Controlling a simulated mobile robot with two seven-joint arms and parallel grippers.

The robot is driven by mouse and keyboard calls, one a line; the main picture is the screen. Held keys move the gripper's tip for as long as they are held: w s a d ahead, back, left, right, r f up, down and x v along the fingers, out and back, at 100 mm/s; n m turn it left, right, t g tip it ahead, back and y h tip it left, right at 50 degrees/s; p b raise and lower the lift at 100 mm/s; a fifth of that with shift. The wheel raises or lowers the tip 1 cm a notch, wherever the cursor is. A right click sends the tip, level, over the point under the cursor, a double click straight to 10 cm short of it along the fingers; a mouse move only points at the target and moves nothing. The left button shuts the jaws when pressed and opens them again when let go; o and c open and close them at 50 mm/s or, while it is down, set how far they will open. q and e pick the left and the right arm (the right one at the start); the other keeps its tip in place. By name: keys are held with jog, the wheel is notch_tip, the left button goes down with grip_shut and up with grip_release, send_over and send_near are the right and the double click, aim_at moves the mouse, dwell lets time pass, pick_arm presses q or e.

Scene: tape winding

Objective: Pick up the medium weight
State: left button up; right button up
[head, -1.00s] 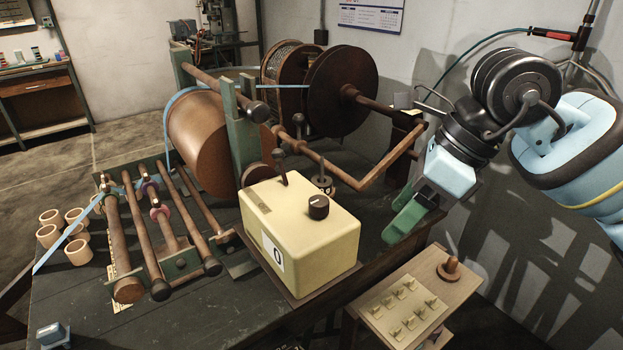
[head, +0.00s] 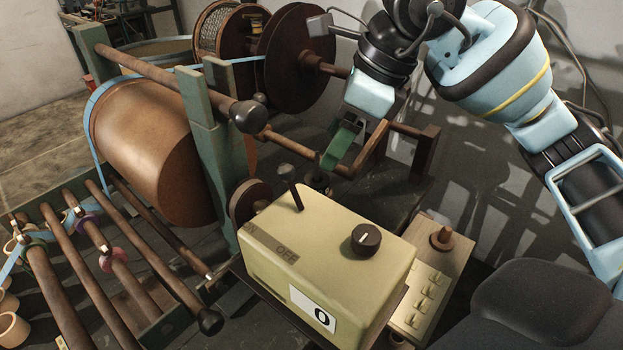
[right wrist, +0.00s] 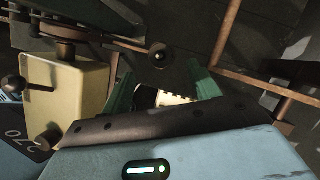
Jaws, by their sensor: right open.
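My right gripper (head: 335,158) is open, with green fingers pointing down just behind the cream control box (head: 335,255). Its open fingers also show in the right wrist view (right wrist: 158,80), with nothing held between them. A small dark piece with a disc and stem (head: 317,181) stands on the table behind the box, just below the fingers and partly hidden by the box. I cannot tell whether it is the medium weight. No other weight can be made out clearly. My left gripper is not in view.
The box has an upright lever (head: 290,185) and a dark knob (head: 365,239) on top. A large copper drum (head: 150,150), a brown reel (head: 300,60) and a bent wooden crank bar (head: 290,145) are close by.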

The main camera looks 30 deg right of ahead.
aim_at(318, 173)
jog(key=shift+x, duration=3.8)
jog(key=shift+s+d, duration=0.1)
jog(key=shift+s, duration=0.05)
jog(key=shift+c, duration=0.2)
jog(key=c, duration=1.1)
jog(key=shift+r+p, duration=0.35)
jog(key=shift+r, duration=4.7)
jog(key=shift+c, duration=0.2)
